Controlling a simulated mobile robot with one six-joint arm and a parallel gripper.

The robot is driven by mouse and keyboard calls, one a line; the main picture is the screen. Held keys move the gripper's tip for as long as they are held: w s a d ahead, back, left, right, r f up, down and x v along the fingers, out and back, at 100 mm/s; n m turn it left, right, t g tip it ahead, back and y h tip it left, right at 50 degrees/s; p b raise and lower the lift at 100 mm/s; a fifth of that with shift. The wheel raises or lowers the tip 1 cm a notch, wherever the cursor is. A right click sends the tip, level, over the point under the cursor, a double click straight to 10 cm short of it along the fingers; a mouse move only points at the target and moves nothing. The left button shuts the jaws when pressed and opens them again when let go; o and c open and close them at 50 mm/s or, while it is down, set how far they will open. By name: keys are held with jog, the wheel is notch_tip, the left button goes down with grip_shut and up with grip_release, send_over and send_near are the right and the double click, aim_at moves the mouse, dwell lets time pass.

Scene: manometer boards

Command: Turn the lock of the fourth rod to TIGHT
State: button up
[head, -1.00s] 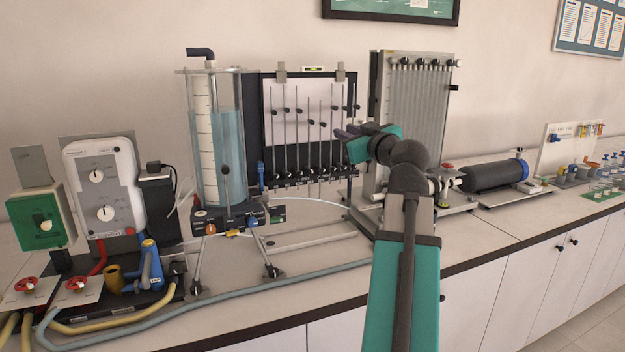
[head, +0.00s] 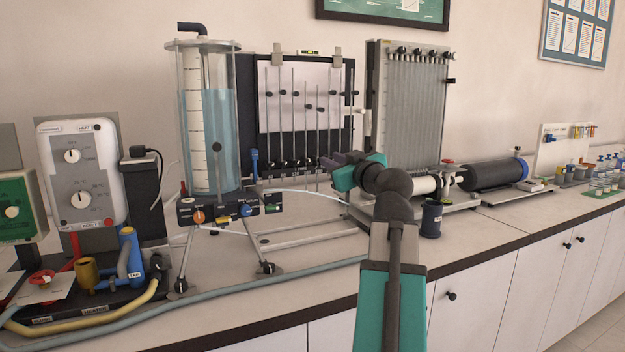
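The rod board (head: 249,85) stands behind the counter's middle, a black frame with a white panel. Several thin upright rods with small black knobs cross it at different heights. A row of dark locks (head: 285,165) runs along the foot of the rods. The fourth rod from the left (head: 307,130) seems to have its lock just left of my gripper. My gripper (head: 324,161) is at the height of the lock row, in front of its right part. It hides locks there. Its fingers are too small and dark to tell open from shut, or whether they touch a lock. No TIGHT marking is legible.
A clear water cylinder (head: 207,140) on a legged stand is close left of the board. A grey tube panel (head: 410,100), a dark spool (head: 432,218) and a black tank (head: 490,176) are to the right. A hose (head: 240,285) runs along the counter front.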

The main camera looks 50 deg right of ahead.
aim_at(310, 162)
jog(key=shift+f+b, duration=1.3)
jog(key=shift+f, duration=0.6)
jog(key=shift+w, duration=0.15)
jog(key=shift+b+x, duration=0.3)
jog(key=shift+x, duration=6.5)
jog(key=shift+r, duration=0.1)
grip_shut()
